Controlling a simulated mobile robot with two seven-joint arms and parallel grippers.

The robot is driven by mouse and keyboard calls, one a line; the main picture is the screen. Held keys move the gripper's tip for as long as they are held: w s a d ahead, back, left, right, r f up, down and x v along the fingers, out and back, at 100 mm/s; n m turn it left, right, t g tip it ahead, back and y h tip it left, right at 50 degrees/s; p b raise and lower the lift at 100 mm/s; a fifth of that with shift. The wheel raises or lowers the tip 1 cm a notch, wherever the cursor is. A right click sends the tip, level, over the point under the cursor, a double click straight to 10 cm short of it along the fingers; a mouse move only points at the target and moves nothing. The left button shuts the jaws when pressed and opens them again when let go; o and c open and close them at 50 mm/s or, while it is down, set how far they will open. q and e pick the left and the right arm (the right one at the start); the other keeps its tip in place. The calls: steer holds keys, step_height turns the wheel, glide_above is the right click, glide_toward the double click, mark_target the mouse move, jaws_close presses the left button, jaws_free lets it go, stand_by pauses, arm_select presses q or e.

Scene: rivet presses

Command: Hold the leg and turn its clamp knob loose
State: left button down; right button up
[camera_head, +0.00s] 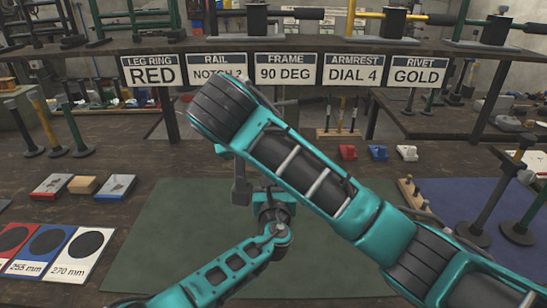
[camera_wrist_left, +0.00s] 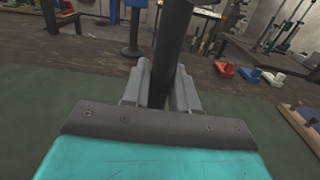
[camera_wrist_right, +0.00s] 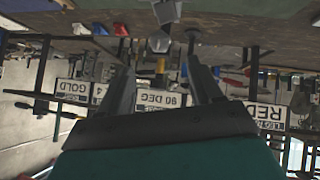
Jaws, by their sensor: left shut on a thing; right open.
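A dark leg tube (camera_wrist_left: 174,35) stands nearly upright, slightly tilted, in the left wrist view. My left gripper (camera_wrist_left: 161,85) is shut on it, with a grey finger on each side. In the head view my left wrist is over the green mat, and my right arm crosses in front, hiding much of the grip. My right gripper (camera_wrist_right: 158,75) is open in the right wrist view, where the scene appears upside down. No leg is clearly seen between its fingers. I cannot make out the clamp knob in any view.
The green mat (camera_head: 165,255) has free room at left. Number cards (camera_head: 60,245) lie at left. Upright posts (camera_head: 505,205) stand on the blue mat at right. A sign shelf (camera_head: 285,45) spans the back.

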steer(key=x, duration=1)
steer(key=shift+f, duration=0.15)
steer(key=shift+w+d, duration=0.15)
steer(key=c, duration=1.1)
steer(key=shift+o, duration=0.2)
steer(key=shift+h, duration=0.3)
steer(key=shift+a+f+n+t+h, duration=0.1)
steer(key=shift+a+n+t+h, duration=0.1)
steer(key=shift+n+h, duration=0.85)
steer(key=shift+a+f+n+t+h, duration=0.15)
steer(key=shift+n+h, duration=0.5)
steer(key=shift+h, duration=0.8)
